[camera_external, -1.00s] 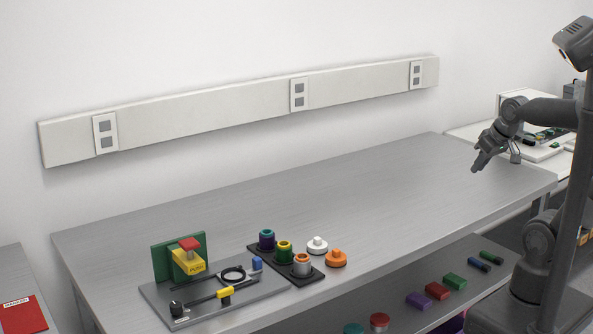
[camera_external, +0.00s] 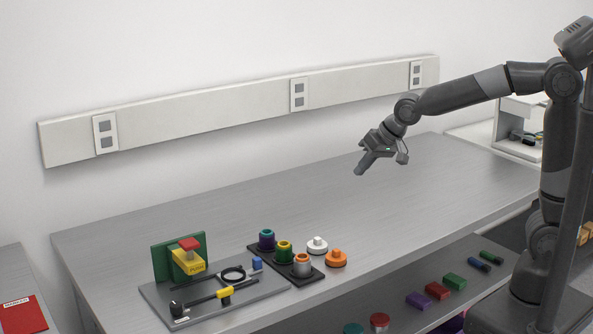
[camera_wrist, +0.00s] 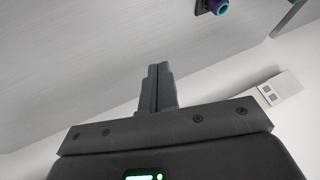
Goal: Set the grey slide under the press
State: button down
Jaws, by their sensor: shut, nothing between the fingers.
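A grey base plate (camera_external: 262,291) lies on the bench at front left. On it stands a green upright plate (camera_external: 163,262) with a yellow block (camera_external: 188,262) and red top (camera_external: 189,243), which looks like the press. A black ring (camera_external: 232,274) and a dark bar with a yellow piece (camera_external: 224,292) lie in front. I cannot tell for sure which part is the grey slide. My gripper (camera_external: 360,172) is shut and empty, high over the bench, well to the right and behind the fixture. Its closed fingers show in the wrist view (camera_wrist: 159,70).
A black tray (camera_external: 314,275) holds purple, green and grey-orange cylinders right of the fixture. A white knob (camera_external: 317,246) and an orange knob (camera_external: 336,258) stand beside it. Several coloured pieces lie on the lower shelf. The bench's middle and right are clear.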

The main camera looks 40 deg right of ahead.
aim_at(232, 279)
jog(key=s+a+f, duration=0.1)
jog(key=a+f, duration=0.1)
jog(key=a, duration=0.6)
jog(key=s+a+f+y, duration=0.1)
jog(key=a+f, duration=0.2)
jog(key=a, duration=0.5)
jog(key=s+a+f+g+y, duration=0.1)
jog(key=a+f, duration=0.2)
jog(key=a, duration=0.5)
jog(key=shift+a+f, duration=0.15)
jog(key=shift+a, duration=0.1)
jog(key=x, duration=1)
jog(key=shift+a, duration=0.1)
jog(key=a, duration=1)
jog(key=shift+a, duration=0.7)
